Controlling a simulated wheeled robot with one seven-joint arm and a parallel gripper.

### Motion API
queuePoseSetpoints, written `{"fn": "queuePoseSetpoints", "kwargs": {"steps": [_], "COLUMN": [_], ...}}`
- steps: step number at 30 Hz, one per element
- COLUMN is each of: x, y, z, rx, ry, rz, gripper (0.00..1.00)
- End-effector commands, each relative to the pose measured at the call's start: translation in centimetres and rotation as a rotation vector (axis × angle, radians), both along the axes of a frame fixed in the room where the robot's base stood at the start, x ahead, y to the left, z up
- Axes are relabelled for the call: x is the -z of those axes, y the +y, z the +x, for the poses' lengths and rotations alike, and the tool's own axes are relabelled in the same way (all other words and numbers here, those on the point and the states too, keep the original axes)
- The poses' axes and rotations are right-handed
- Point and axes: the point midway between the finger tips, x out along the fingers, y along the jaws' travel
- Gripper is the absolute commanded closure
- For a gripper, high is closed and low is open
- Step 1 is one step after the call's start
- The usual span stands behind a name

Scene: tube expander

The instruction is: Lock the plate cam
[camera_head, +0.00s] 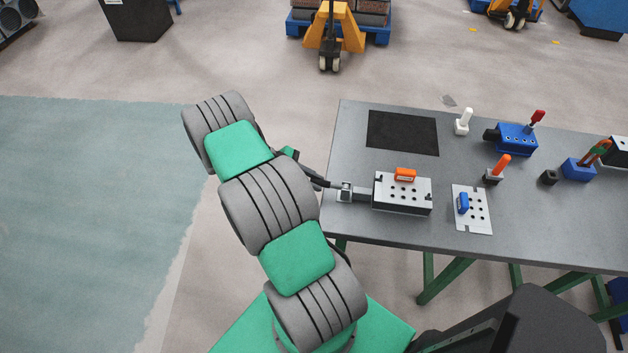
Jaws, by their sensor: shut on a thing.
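A dark box (400,208) stands near the table's left front edge. A white plate with several holes (413,190) lies on top of it, with an orange handle (405,174) near its back edge. A short dark bar (362,196) juts out at the box's left end; it looks like the plate cam's lever, but it is too small to be sure. My gripper (345,193) is at the bar's left end and shut on it. The fingertips are small and hard to make out. Whether the cam is turned across the plate cannot be told.
A second white plate with a blue handle (476,222) lies right of the box. Behind are a dark mat (403,132), a white-handled tool (464,121), an orange-handled tool (498,168) and a blue fixture (515,138). The table (345,130) is bare left of the mat.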

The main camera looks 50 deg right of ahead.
Motion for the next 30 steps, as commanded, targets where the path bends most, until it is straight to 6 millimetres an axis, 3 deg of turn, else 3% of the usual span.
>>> {"fn": "queuePoseSetpoints", "kwargs": {"steps": [1,2,9,19,30], "x": [0.2,0.2,0.1,-0.2,-4.2], "y": [0.1,0.1,0.0,0.3,3.4], "z": [0.1,0.0,-0.1,0.5,4.8], "rx": [-0.003,-0.003,0.000,-0.001,-0.002], "ry": [0.000,0.000,0.000,0.000,-0.001], "rz": [0.005,0.005,0.003,0.001,0.000], "gripper": [1.00,0.79,0.59,0.59,0.59]}}
